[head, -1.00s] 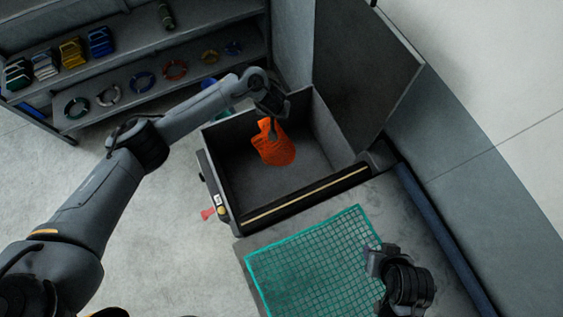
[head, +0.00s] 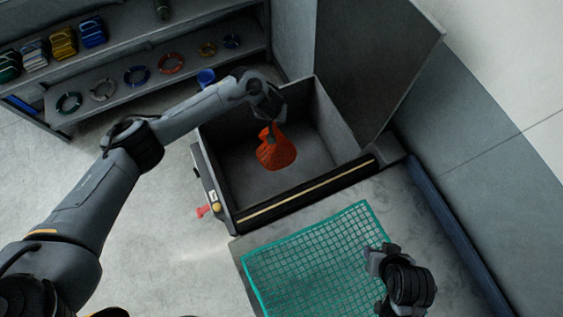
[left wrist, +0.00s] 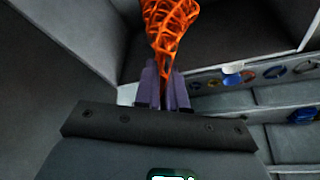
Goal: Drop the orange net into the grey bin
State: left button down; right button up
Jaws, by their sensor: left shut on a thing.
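The orange net (head: 277,154) hangs bunched from my left gripper (head: 270,124), over the open grey bin (head: 318,150). In the left wrist view the orange net (left wrist: 168,28) is pinched between the purple-grey fingers of my left gripper (left wrist: 163,82), which is shut on its gathered end. From the head view I cannot tell whether the net's lower end touches the bin floor. My right gripper (head: 374,262) is over the green net at the lower right; its fingers are too small to judge.
A green net (head: 310,255) lies flat on the grey worktop in front of the bin. The bin's lid (head: 375,70) stands open at the back right. Shelves (head: 120,100) with coiled rings and folded nets stand at the upper left. A blue cup (head: 206,77) stands near the arm.

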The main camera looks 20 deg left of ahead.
pick_arm(q)
jog(key=shift+f, duration=0.2)
grip_release()
dwell(1.0)
jog(key=shift+r, duration=0.1)
jog(key=r+p, duration=0.2)
jog(key=p, duration=0.1)
jog(key=r+g+p, duration=0.1)
jog(key=p, duration=0.2)
jog(key=s+r+g+p, duration=0.1)
jog(key=r+p, duration=0.1)
jog(key=p, duration=0.1)
jog(key=shift+d+r, duration=0.1)
jog(key=shift+r, duration=0.25)
jog(key=shift+r, duration=0.1)
